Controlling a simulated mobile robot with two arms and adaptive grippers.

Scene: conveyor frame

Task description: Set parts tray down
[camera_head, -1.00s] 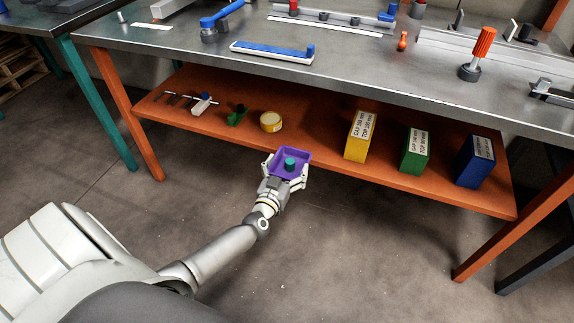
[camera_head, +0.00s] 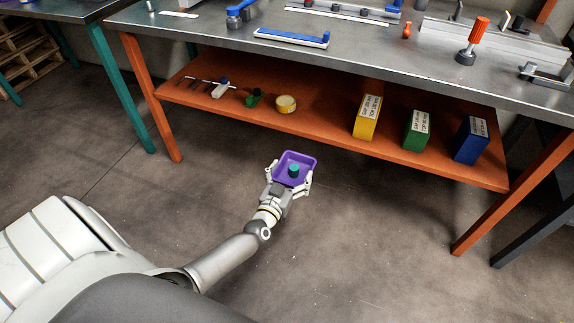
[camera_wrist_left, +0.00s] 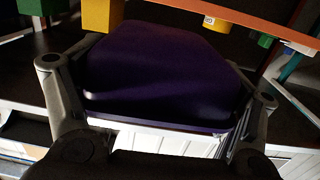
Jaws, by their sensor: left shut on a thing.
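The purple parts tray (camera_head: 309,160) is held by my left gripper (camera_head: 288,181), with a teal cylindrical part (camera_head: 294,171) in it. The tray is in the air, in front of the orange lower shelf of the workbench and clear of its front edge. In the left wrist view, the tray's dark purple outside (camera_wrist_left: 160,70) fills the middle, with a finger of my left gripper (camera_wrist_left: 160,115) on each side. My right gripper shows in neither view.
The orange shelf (camera_head: 325,135) has free room between the yellow tin (camera_head: 285,104) and the yellow box (camera_head: 367,117). Green (camera_head: 417,130) and blue (camera_head: 471,140) boxes stand farther right. The metal workbench top (camera_head: 370,62) lies above the shelf.

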